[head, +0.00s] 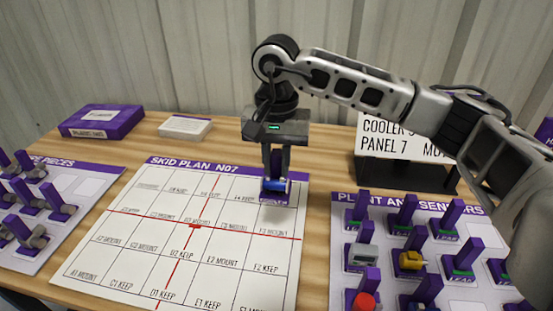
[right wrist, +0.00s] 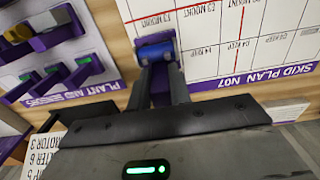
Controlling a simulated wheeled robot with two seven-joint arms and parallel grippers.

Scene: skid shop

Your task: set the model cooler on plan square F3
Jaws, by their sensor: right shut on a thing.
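My right gripper (head: 275,176) is shut on a small model with a blue cylindrical body (head: 275,185) and a purple base, which I take to be the model cooler. It also shows between the fingers in the right wrist view (right wrist: 155,50). The model is over the top right corner of the white skid plan (head: 133,225), around the end of its purple title strip. The square labelled F3 MOUNT (head: 273,231) lies just nearer than it, in the rightmost column. Whether the base touches the board cannot be told. My left gripper is not in view.
A plant and sensors board (head: 480,247) with several purple-handled models stands right of the plan. A pieces board (head: 85,185) is at the left. A purple box (head: 102,121), a pale box (head: 185,127) and a sign (head: 385,135) stand behind. The plan's visible squares hold no models.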

